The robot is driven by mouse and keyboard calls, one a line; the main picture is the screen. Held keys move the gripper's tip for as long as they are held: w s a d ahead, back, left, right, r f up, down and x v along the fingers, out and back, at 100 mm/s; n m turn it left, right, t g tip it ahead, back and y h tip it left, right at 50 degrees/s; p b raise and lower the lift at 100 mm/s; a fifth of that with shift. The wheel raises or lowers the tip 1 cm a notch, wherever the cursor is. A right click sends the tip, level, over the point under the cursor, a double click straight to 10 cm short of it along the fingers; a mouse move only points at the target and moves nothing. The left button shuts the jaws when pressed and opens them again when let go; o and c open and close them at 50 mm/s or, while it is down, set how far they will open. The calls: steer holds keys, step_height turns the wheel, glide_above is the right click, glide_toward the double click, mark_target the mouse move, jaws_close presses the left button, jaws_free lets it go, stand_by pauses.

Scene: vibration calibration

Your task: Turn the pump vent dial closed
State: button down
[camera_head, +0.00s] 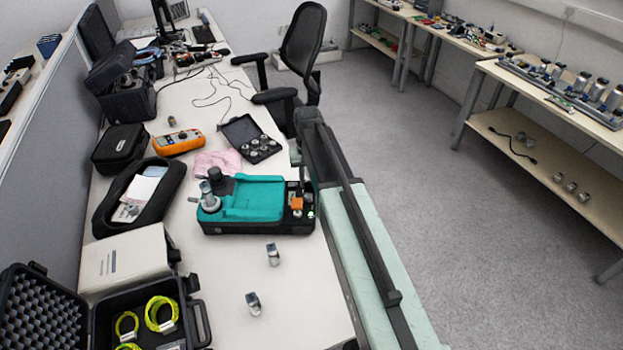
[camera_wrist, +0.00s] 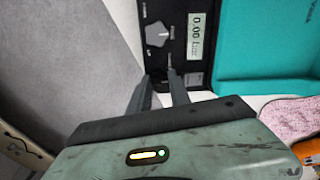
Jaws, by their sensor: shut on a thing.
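The pump unit (camera_head: 254,200) is a black case with a teal top on the white bench. In the wrist view its black panel (camera_wrist: 190,80) has a grey pointed knob (camera_wrist: 157,34) and a display (camera_wrist: 197,37) reading 0.00. My gripper (camera_wrist: 160,74) is at the near edge of this panel, below the grey knob. Its two fingers are shut on a small dark part, which I take to be the vent dial (camera_wrist: 158,74). The fingers mostly hide it, and its pointer and setting cannot be read. In the head view the gripper tips cannot be made out clearly beside my arm.
A pink cloth (camera_head: 217,162), an orange multimeter (camera_head: 178,142) and an open black case of fittings (camera_head: 252,139) lie behind the pump. Two small metal parts stand in front, one nearer the pump (camera_head: 272,254). An office chair (camera_head: 302,45) stands beyond the bench. The floor (camera_head: 420,180) right is clear.

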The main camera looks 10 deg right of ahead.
mark_target(308, 182)
steer(key=shift+s, duration=0.15)
steer(key=c, duration=1.2)
jaws_free()
steer(key=shift+r, duration=0.1)
step_height(308, 182, up, 8)
steer(key=p, duration=0.8)
steer(key=shift+f, duration=0.25)
steer(key=shift+c, duration=0.3)
